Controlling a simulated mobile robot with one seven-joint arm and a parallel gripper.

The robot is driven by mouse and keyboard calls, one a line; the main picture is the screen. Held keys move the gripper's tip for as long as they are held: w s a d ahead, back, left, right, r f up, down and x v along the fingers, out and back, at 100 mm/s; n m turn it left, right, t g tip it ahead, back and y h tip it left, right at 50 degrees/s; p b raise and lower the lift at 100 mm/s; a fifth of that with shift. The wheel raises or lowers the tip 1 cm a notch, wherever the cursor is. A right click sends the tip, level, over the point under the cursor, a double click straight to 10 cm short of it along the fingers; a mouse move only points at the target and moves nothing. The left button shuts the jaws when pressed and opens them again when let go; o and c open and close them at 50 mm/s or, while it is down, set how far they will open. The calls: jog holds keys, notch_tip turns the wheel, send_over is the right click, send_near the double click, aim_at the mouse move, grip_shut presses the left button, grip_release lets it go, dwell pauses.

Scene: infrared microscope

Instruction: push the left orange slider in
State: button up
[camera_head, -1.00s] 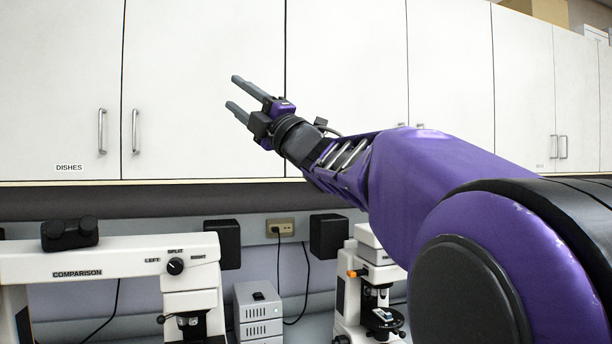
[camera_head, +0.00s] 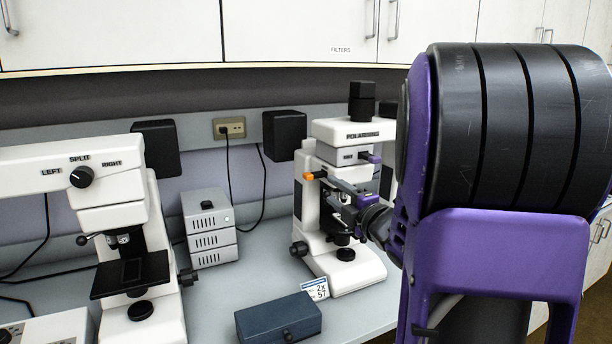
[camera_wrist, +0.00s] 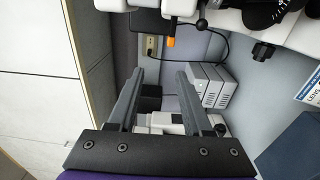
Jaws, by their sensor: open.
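The orange slider (camera_head: 315,175) sticks out of the left side of the white polarising microscope (camera_head: 350,130). Its orange end also shows in the wrist view (camera_wrist: 171,42), just past my fingertips. My gripper (camera_head: 333,182) is in front of the microscope, close to the slider and a little to its right in the head view. In the wrist view my gripper (camera_wrist: 159,72) has its two fingers apart with nothing between them. I cannot tell whether a finger touches the slider. My gripper and wrist hide part of the microscope's middle.
A comparison microscope (camera_head: 110,200) stands at the left, with a grey box (camera_head: 209,228) between the two microscopes. A blue case (camera_head: 278,318) and a small label card (camera_head: 316,288) are on the bench in front. Wall cabinets (camera_head: 290,30) hang above.

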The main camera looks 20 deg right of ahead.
aim_at(310, 178)
jog(key=w, duration=0.5)
jog(key=w+f, duration=0.1)
jog(key=w, duration=1)
jog(key=shift+w+d+f, duration=0.35)
jog(key=shift+w+f, duration=0.05)
grip_shut()
dwell(0.8)
